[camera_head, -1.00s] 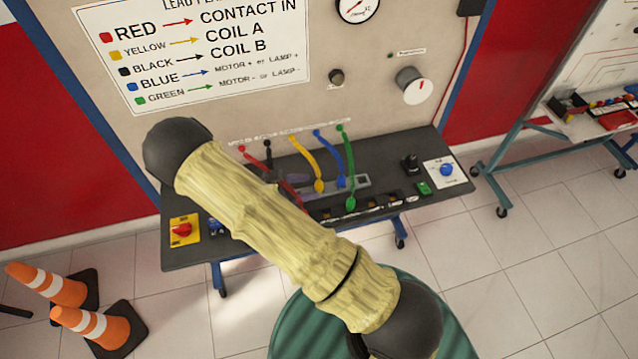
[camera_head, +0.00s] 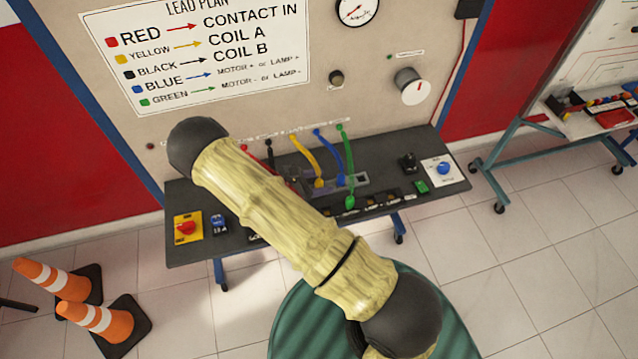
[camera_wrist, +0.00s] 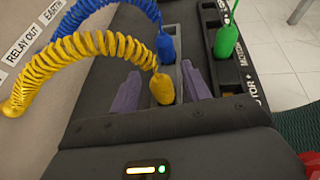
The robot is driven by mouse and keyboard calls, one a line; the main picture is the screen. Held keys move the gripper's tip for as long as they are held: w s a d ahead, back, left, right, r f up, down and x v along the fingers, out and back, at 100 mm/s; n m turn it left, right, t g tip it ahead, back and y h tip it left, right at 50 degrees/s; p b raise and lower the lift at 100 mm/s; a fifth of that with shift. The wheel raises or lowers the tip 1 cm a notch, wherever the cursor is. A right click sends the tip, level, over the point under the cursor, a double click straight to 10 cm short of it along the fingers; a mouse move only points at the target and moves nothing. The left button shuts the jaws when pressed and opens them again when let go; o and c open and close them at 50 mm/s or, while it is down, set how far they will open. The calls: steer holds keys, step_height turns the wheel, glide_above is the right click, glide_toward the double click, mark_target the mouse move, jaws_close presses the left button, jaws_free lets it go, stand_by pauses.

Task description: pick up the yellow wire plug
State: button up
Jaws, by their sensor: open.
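The yellow wire plug (camera_wrist: 162,89) stands upright in the grey socket strip, on the end of a coiled yellow wire (camera_wrist: 85,48). In the head view the plug (camera_head: 319,184) shows just right of my forearm. My gripper (camera_wrist: 161,72) is open, with one purple finger left of the yellow plug and one right of it. There is a gap on both sides in the wrist view; how deep the fingers reach is unclear. My gripper is mostly hidden behind my arm in the head view.
The blue plug (camera_wrist: 166,46) stands just beyond the yellow one, in the same strip. The green plug (camera_wrist: 226,38) stands to the right. The upright panel (camera_head: 365,60) rises behind the dark bench shelf (camera_head: 437,160).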

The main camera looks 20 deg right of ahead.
mark_target(319, 180)
jaws_close()
steer(key=shift+r, duration=0.1)
stand_by(0.3)
step_height(319, 180, up, 10)
steer(key=b, duration=0.2)
steer(key=shift+b, duration=0.4)
stand_by(0.6)
